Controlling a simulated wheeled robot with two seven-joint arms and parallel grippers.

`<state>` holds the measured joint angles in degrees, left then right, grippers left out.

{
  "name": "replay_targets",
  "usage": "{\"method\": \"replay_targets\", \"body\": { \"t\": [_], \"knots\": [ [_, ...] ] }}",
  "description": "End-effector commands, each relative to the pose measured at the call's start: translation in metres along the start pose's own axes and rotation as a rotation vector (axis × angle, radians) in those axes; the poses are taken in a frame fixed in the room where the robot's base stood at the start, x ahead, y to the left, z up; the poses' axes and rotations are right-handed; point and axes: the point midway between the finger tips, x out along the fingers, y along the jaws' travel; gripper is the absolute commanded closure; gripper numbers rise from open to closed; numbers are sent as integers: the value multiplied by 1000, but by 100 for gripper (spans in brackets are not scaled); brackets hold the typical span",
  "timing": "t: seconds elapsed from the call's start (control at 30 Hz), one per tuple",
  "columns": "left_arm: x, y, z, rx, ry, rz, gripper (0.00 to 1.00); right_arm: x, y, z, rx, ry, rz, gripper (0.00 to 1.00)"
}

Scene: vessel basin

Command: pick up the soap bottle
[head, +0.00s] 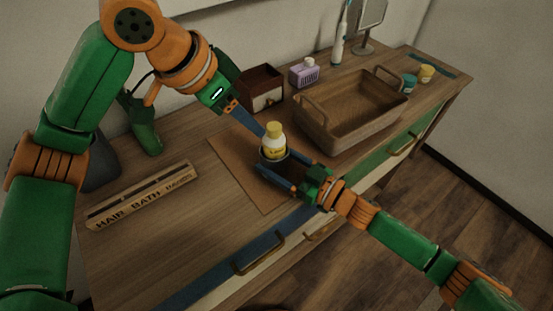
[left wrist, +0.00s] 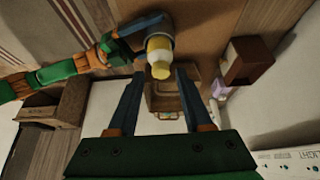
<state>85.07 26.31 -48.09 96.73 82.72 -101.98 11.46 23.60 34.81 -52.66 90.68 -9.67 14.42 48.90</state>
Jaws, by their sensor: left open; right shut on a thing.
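The soap bottle (head: 273,147), white with a yellow label and yellow cap, stands upright over a brown mat (head: 232,165). Its lower part is hidden by a dark cup-like rim and the right fingers. My right gripper (head: 274,167) is shut around this lower part from the front right; whether it grips the bottle or a dark cup around it is hard to tell. My left gripper (head: 262,132) is open, just behind and left of the bottle's top. In the left wrist view the bottle (left wrist: 158,46) shows between and beyond the left fingertips (left wrist: 160,75), cap toward the camera.
A wooden basket (head: 345,133) with handles stands to the right. Behind are a brown box (head: 262,85), a lilac dispenser (head: 304,73) and an electric toothbrush (head: 339,35). Small jars (head: 426,73) stand far right. A lettered wooden tray (head: 142,196) lies left; the front left tabletop is clear.

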Motion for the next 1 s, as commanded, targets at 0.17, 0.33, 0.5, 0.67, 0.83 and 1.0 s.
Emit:
{"method": "replay_targets", "body": {
  "t": [0.17,0.33,0.5,0.67,0.83,1.0],
  "knots": [
    [0,0,0,0,0,0,50,0,0,0,0,-1,0,82],
    [-1,2,-2,-25,-9,-6,26,0,0,0,0,-1,0,82],
    [-10,21,-22,-331,-88,-123,6,0,0,0,0,-1,0,82],
    [-20,32,-34,-616,-109,-287,6,0,0,0,0,-1,0,82],
    [0,27,-30,-712,-106,-344,6,0,0,0,0,-1,0,82],
    [33,18,-23,-712,-105,-342,6,0,0,0,0,0,0,82]
  ]
}}
